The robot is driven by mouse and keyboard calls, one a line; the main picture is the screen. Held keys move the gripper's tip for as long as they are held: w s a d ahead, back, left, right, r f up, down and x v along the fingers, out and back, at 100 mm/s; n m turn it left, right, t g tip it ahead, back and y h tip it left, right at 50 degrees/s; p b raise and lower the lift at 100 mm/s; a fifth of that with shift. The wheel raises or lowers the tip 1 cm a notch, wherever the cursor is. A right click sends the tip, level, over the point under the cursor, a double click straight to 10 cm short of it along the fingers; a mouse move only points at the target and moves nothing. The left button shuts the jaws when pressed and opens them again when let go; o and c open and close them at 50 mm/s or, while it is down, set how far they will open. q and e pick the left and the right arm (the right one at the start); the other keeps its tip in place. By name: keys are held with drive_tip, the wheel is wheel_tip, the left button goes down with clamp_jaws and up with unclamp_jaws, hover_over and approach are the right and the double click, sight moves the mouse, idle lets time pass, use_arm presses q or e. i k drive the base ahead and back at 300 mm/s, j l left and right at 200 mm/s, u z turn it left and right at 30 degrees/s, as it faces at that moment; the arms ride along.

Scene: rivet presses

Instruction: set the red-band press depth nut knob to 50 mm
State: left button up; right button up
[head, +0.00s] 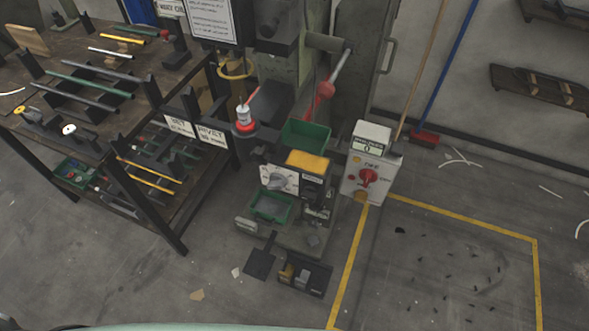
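The press (268,150) stands in the middle of the head view. A white cylinder with a red band (245,126) sits on its left side. A grey knob (278,181) on a white dial plate (291,184) faces forward below a yellow-topped block. I cannot tell whether this dial is the depth nut knob, and its marks are too small to read. A lever with a red part (327,90) rises at the upper right of the press. Neither of my grippers is in view.
A workbench (80,50) with rods and supports fills the left. A grey control box (374,170) with a red switch stands right of the press.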

sight(277, 182)
drive_tip(key=k+j, duration=0.25)
drive_tip(key=j, duration=0.15)
drive_tip(key=k+j, duration=0.25)
drive_tip(key=j, duration=0.2)
drive_tip(key=k+j, duration=0.2)
drive_tip(key=j, duration=0.2)
drive_tip(key=k+j, duration=0.25)
drive_tip(key=j, duration=0.15)
drive_tip(key=j+z, duration=0.05)
